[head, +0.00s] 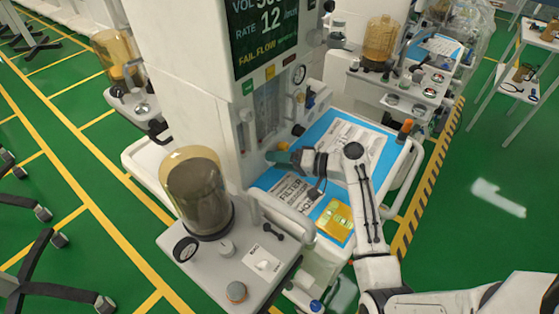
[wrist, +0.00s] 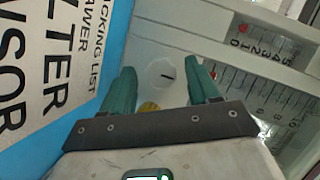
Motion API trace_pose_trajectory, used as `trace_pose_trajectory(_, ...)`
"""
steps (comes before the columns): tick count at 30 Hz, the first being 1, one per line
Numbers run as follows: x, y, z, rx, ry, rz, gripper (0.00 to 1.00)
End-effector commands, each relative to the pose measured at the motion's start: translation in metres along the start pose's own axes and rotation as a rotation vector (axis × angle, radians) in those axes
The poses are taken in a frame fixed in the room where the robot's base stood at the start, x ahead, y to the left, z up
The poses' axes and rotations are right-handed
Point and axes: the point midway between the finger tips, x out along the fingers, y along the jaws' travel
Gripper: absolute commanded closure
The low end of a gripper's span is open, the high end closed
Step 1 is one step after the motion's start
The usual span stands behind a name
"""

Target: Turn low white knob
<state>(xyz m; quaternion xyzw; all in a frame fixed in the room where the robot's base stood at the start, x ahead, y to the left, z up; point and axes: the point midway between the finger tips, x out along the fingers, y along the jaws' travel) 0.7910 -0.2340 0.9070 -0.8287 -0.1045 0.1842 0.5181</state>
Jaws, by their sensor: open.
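The low white knob (wrist: 158,74) shows in the wrist view as a round white disc with a short dark mark, on a pale machine panel. My gripper (wrist: 162,68) has two green fingers, spread apart, one on either side of the knob in that view. I cannot tell how much depth lies between the fingertips and the knob, and no contact is visible. In the head view my gripper (head: 272,157) is at the machine's lower front, just above the blue work surface. The low white knob cannot be made out there.
A yellow knob (wrist: 148,107) sits close by, partly behind my gripper's base. Flow gauges (wrist: 262,90) with red marks are to the right. The blue work surface (head: 330,119) carries printed sheets and a yellow packet (head: 335,219).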

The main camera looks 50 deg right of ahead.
Motion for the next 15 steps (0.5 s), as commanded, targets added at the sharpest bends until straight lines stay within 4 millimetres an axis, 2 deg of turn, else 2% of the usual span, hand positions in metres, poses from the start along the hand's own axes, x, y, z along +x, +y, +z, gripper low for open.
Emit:
trace_pose_trajectory(4, -0.002, 0.000, 0.000, -0.001, 0.000, -0.001, 0.40)
trace_pose_trajectory(7, -0.010, 0.001, 0.000, -0.002, 0.002, 0.000, 0.40)
trace_pose_trajectory(15, -0.060, 0.002, 0.000, -0.001, 0.003, 0.002, 0.40)
